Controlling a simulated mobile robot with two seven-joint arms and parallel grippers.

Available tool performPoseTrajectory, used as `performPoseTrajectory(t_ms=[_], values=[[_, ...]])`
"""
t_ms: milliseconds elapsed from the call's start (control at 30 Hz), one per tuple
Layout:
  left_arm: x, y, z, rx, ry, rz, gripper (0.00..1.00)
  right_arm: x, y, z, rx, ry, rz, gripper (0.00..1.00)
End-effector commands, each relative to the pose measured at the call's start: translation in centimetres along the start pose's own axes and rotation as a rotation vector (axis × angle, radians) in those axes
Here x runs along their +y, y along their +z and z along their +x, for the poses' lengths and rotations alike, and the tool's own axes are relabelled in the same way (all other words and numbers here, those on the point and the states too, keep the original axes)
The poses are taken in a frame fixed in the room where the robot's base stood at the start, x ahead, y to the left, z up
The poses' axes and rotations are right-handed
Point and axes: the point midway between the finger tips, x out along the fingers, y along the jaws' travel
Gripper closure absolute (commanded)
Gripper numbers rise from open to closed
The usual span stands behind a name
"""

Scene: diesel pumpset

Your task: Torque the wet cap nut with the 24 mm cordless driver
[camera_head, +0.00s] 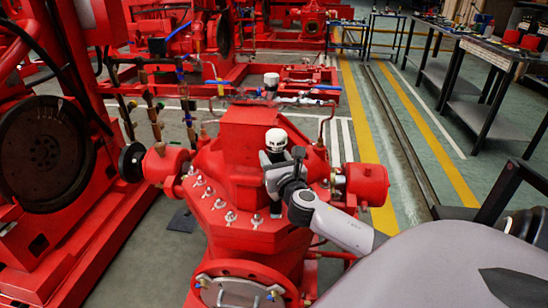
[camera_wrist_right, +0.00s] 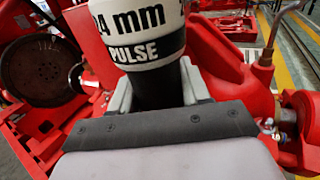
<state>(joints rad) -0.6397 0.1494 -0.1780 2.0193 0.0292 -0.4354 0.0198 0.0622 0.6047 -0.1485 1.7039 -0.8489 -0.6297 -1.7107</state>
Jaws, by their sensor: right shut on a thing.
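The driver (camera_head: 276,141) has a white top with a black band and stands roughly upright over the right part of the red pump casing (camera_head: 240,155). In the right wrist view its label (camera_wrist_right: 140,35) reads "24 mm PULSE", above a black body. My right gripper (camera_head: 274,172) is shut around the driver's body; its grey fingers also show in the right wrist view (camera_wrist_right: 158,92). Several pale nuts (camera_head: 220,203) sit along the casing's front flange. I cannot tell which is wet. My left gripper is not in view.
Red end housings (camera_head: 367,184) flank the casing. A large dark flywheel (camera_head: 45,152) is at left. Workbenches (camera_head: 490,50) line the right, beyond an open floor with yellow stripes.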

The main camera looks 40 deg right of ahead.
Motion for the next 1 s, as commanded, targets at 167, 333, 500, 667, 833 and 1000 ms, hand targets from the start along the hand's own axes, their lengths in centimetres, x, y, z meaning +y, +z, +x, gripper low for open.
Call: performPoseTrajectory(t_ms=[167, 333, 500, 667, 833, 1000], values=[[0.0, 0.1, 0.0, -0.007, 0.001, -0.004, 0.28, -0.2, -0.5, -0.1, 0.010, -0.004, -0.006, 1.00], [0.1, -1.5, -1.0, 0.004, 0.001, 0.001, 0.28, -0.1, 1.1, -0.1, 0.008, -0.004, -0.006, 1.00], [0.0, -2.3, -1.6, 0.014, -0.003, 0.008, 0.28, -0.1, 2.4, 0.0, 0.004, -0.003, -0.004, 1.00], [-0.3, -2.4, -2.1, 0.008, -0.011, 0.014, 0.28, -0.1, 3.6, 0.0, 0.001, -0.002, -0.002, 1.00], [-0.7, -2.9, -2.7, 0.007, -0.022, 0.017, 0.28, -0.1, 4.8, 0.1, -0.001, -0.001, -0.002, 1.00], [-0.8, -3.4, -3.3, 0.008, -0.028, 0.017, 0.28, 0.0, 6.0, 0.1, -0.002, -0.001, -0.002, 1.00]])
